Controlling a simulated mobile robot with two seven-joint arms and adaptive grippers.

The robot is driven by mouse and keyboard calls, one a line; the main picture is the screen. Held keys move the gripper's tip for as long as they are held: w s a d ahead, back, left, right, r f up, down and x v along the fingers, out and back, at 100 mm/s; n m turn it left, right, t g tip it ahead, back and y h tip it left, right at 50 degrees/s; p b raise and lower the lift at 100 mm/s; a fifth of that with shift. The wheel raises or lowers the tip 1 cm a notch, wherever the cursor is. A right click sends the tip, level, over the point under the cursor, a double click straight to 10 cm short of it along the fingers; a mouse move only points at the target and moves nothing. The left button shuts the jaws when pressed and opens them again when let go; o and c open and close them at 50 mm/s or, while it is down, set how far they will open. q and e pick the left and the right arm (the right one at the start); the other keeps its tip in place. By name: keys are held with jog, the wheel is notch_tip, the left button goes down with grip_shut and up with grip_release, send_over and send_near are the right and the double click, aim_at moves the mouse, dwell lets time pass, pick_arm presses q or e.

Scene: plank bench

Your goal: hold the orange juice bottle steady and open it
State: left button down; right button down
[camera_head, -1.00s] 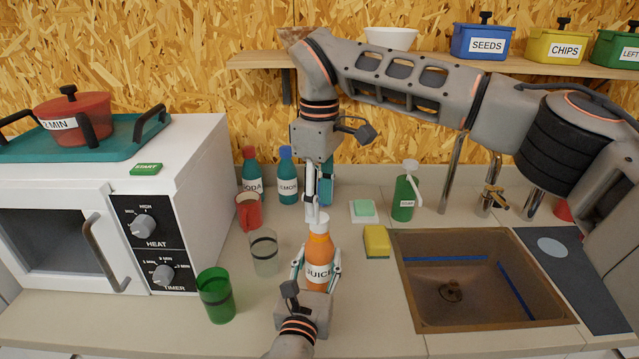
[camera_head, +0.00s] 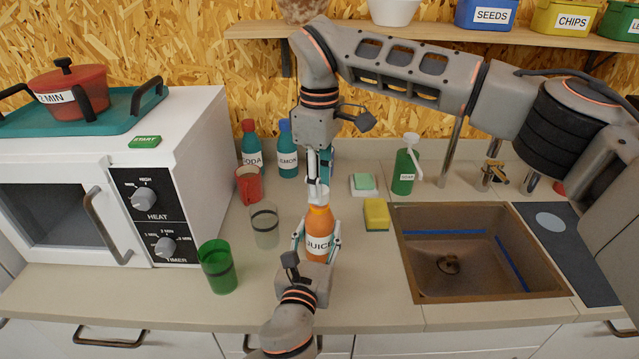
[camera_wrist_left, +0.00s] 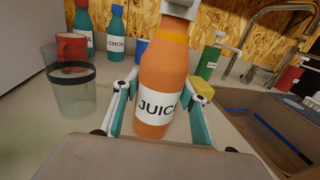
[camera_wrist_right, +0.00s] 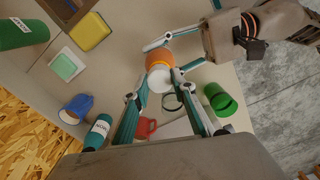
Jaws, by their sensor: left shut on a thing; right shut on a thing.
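The orange juice bottle (camera_head: 320,222) stands upright on the counter, with a white label reading JUICE and a white cap (camera_head: 318,194) on top. My left gripper (camera_head: 319,240) is shut on the bottle's body, one finger on each side at label height. The bottle also shows between its fingers in the left wrist view (camera_wrist_left: 163,70). My right gripper (camera_head: 318,182) comes down from above and is shut on the cap. In the right wrist view the pale cap (camera_wrist_right: 160,80) shows at the fingers with the orange bottle behind it.
A clear glass (camera_head: 265,228), a red mug (camera_head: 249,184) and a green glass (camera_head: 217,268) stand left of the bottle. Soda (camera_head: 251,146) and lemon (camera_head: 287,150) bottles stand behind. A yellow sponge (camera_head: 376,214) and the sink (camera_head: 470,292) lie to the right; a microwave (camera_head: 175,150) stands left.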

jog(key=n, duration=0.6)
jog(key=shift+r, duration=0.1)
jog(key=n, duration=0.7)
jog(key=shift+n, duration=0.3)
jog(key=n, duration=1.2)
jog(key=shift+n, duration=0.3)
jog(key=n, duration=0.8)
jog(key=shift+n, duration=0.4)
jog(key=n, duration=0.3)
jog(key=shift+n, duration=0.3)
jog(key=n, duration=0.4)
jog(key=shift+n, duration=0.3)
jog(key=shift+r, duration=0.5)
